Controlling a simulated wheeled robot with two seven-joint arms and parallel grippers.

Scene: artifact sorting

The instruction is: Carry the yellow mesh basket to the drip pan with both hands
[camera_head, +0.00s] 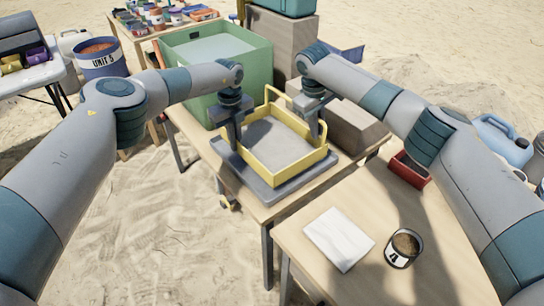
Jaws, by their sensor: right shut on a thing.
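The yellow mesh basket (302,165) is upright in the centre of the camera_head view, over the grey drip pan (268,196). It appears to sit on the pan, but a small gap cannot be ruled out. My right gripper (317,135) is shut on the basket at its right side. My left gripper (237,147) is at the basket's left side, fingers pointing down. Its fingertips are partly hidden, so its jaw opening is unclear. A grey surface shows inside the basket.
A green bin (250,70) stands behind the pan on the same table. A brown block (350,125) is behind right. The front table holds a white slab (338,238), a labelled cup (403,248) and a red tray (408,170).

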